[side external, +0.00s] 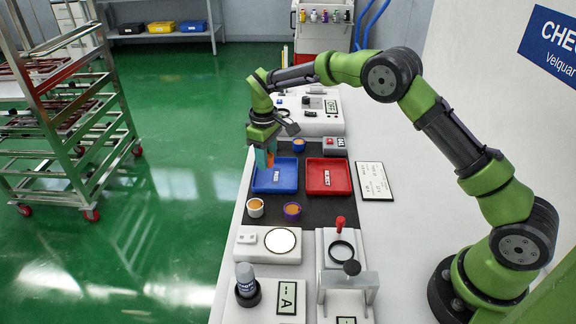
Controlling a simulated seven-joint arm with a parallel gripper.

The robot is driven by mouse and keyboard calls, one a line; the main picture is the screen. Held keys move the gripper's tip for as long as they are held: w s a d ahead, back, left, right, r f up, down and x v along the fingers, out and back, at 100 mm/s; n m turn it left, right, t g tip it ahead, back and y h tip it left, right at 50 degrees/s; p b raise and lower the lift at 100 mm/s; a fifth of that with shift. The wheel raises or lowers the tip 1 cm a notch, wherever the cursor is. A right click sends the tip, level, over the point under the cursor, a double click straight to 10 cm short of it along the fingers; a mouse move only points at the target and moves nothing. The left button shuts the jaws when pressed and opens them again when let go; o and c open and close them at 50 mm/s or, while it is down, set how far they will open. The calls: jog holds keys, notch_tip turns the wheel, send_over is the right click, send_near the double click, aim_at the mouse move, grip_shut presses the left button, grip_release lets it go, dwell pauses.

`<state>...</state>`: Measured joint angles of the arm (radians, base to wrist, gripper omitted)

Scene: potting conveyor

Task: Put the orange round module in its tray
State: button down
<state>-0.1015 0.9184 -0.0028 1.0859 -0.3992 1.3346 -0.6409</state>
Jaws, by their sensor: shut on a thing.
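My gripper (265,157) points down over the far left part of the blue tray (290,187). It is shut on the orange round module (270,160), which shows only as a small orange patch at the fingertips and is mostly hidden by them. From this view I cannot tell whether the module touches the tray floor or hangs just above it. The blue tray holds a small white label. The red tray (343,187) lies right beside it, with a white label and no module visible in it.
Cups with orange tops stand around the trays: a white one (255,208), a purple one (292,212) and a blue one (299,145). A grey box with a red part (334,146) stands behind the red tray. A scale (280,242) and a magnifier stand (342,252) are nearer the camera.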

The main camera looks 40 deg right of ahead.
jog(key=shift+w+f, duration=0.1)
jog(key=shift+f, duration=1.65)
jog(key=c, duration=0.7)
grip_release()
jog(key=shift+f, duration=0.15)
jog(key=shift+o, duration=0.2)
